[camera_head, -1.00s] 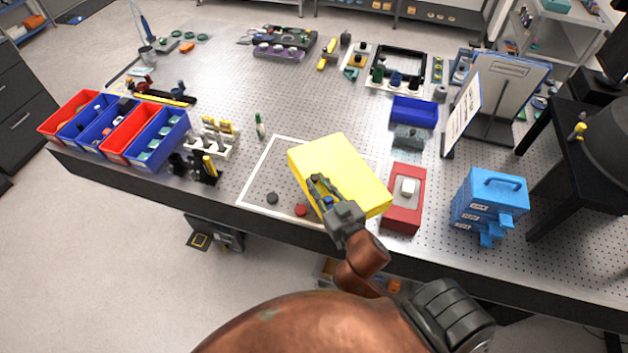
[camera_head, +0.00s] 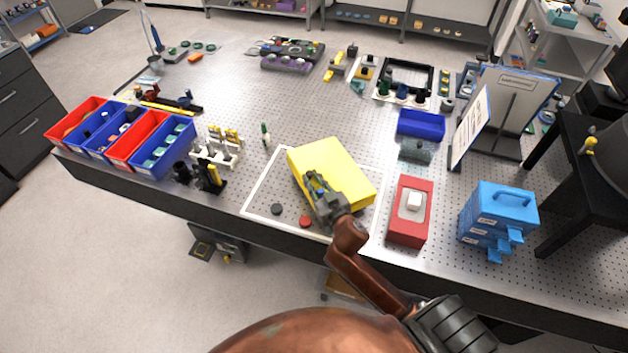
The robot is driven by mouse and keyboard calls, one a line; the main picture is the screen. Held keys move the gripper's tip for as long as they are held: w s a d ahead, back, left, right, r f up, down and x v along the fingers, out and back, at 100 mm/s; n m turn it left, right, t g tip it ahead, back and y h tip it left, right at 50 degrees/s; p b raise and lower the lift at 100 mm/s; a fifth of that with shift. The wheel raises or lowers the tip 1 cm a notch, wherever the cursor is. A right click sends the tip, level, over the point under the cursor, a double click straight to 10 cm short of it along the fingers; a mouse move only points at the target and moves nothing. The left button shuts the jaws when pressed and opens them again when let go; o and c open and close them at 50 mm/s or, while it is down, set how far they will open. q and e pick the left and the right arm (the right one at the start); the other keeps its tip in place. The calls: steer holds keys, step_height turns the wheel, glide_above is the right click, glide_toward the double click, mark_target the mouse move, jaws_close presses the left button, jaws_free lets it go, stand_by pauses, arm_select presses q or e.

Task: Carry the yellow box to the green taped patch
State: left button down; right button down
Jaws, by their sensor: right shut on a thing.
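The yellow box (camera_head: 347,163) is at the front middle of the perforated table, over a white-outlined rectangle (camera_head: 262,180). My right gripper (camera_head: 318,184) is shut on the box at its near left side. The fingers lie across part of its top face, and I cannot tell whether the box touches the table. No green taped patch shows in this view. My left gripper is not in view.
A red tray (camera_head: 408,228) with a white block stands right of the box, and blue stacked drawers (camera_head: 500,212) stand further right. Dark and red discs (camera_head: 305,221) lie in front. Red and blue bins (camera_head: 137,140) line the left. The table's centre is clear.

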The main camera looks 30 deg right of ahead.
mark_target(312, 182)
steer(key=shift+w, duration=0.25)
steer(key=shift+f+b, duration=0.3)
steer(key=shift+f, duration=1.3)
steer(key=c, duration=2.2)
jaws_free()
steer(key=shift+f, duration=0.3)
steer(key=shift+c, duration=0.2)
steer(key=o, duration=0.4)
steer(key=shift+r, duration=0.1)
steer(key=shift+o, duration=0.2)
